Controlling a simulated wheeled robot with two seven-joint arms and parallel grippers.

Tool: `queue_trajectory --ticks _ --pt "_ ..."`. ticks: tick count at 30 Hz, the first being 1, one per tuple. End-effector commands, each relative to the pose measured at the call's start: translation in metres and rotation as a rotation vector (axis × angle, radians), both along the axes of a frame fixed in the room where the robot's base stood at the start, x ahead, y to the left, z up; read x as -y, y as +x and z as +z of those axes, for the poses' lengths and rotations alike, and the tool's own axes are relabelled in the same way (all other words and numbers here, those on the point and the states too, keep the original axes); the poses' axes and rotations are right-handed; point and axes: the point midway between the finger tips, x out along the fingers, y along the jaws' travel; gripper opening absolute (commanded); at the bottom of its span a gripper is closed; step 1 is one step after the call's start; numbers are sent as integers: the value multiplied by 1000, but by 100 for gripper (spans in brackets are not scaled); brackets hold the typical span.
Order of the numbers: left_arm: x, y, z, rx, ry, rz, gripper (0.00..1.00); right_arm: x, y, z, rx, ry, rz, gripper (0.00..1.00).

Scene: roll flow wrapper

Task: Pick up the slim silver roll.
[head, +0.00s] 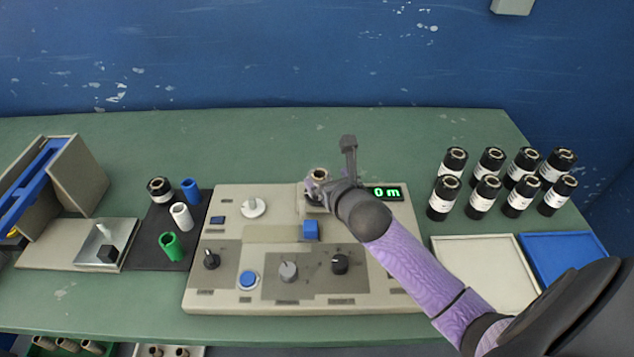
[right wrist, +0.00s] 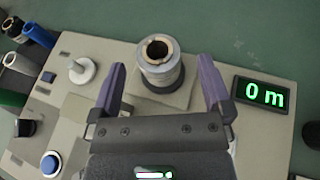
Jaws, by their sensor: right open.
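The slim silver roll (right wrist: 163,70) stands upright on a square raised seat on the console, with a brown core showing at its top. In the head view the roll (head: 319,175) is partly hidden by my right gripper (head: 332,172). In the right wrist view the two purple fingers of my right gripper (right wrist: 161,80) are spread to the left and right of the roll, with visible gaps on both sides. The gripper is open and holds nothing. My left gripper is not in view.
The beige console (head: 215,295) has knobs, a blue button (head: 248,280) and a display (head: 385,193) reading 0 m. Several black-and-white rolls (head: 484,192) stand at the right, behind a cream tray (head: 437,240) and blue tray (head: 603,250). Coloured tubes (head: 181,215) stand on a dark mat at left.

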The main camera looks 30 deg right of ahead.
Motion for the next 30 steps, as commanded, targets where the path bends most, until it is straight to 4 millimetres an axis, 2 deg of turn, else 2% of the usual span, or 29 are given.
queue_trajectory --ticks 3,7,15,27,28,30 --pt "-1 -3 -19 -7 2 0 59 2 22 -18 0 7 -3 100" --pt "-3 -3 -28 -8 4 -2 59 5 41 -25 -1 4 -2 100" --pt "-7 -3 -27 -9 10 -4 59 6 46 -22 -1 3 0 98" --pt "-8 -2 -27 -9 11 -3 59 6 45 -23 -1 4 -1 13" --pt "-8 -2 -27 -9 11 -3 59 6 45 -23 -1 4 -1 7" --pt "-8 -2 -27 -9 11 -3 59 6 45 -23 -1 4 -1 7"
